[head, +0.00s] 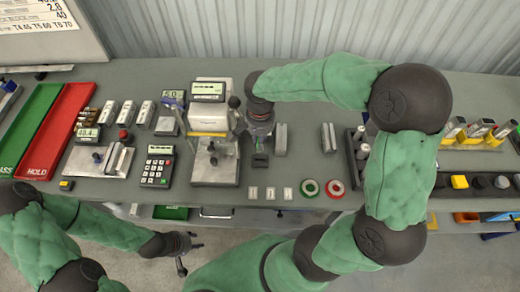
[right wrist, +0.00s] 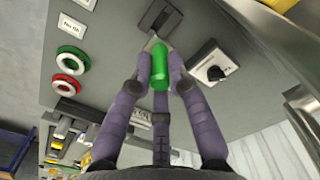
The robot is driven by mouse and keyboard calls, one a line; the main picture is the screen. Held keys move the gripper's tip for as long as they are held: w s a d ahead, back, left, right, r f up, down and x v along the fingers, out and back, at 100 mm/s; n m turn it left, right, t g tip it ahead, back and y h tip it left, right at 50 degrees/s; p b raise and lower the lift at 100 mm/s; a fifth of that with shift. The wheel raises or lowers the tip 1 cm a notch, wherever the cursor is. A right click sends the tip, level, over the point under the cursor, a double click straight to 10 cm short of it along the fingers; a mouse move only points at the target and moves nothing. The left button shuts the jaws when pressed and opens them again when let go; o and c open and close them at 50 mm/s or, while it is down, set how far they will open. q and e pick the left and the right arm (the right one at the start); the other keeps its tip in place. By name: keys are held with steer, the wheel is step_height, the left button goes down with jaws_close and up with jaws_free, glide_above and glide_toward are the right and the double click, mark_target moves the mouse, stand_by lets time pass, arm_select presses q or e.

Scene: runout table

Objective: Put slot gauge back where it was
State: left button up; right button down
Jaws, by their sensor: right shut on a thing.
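My right gripper (head: 260,122) is over the grey table, just right of the instrument stand. In the right wrist view its fingers (right wrist: 159,75) are shut around a green, rounded piece (right wrist: 160,77), which I take to be the slot gauge. A thin grey tip shows beyond it, close to a dark block (right wrist: 160,18). I cannot tell whether they touch. The dark block (head: 260,160) also shows in the head view, where the gripper hides the green piece. My left gripper (head: 188,257) is open and empty in front of the table's front edge.
The instrument stand (head: 215,172) is left of my right gripper. A calculator (head: 157,166), a red HOLD tray (head: 58,130) and a green tray (head: 28,125) lie further left. White tags (head: 270,193), a green ring (head: 309,188) and a red ring (head: 335,188) lie near the front edge.

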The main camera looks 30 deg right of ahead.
steer(key=shift+f+b, duration=0.5)
steer(key=shift+f, duration=2.5)
steer(key=shift+f+b, duration=0.35)
steer(key=shift+b, duration=0.05)
steer(key=shift+f, duration=0.1)
steer(key=c, duration=1.2)
jaws_free()
steer(key=shift+r, duration=0.2)
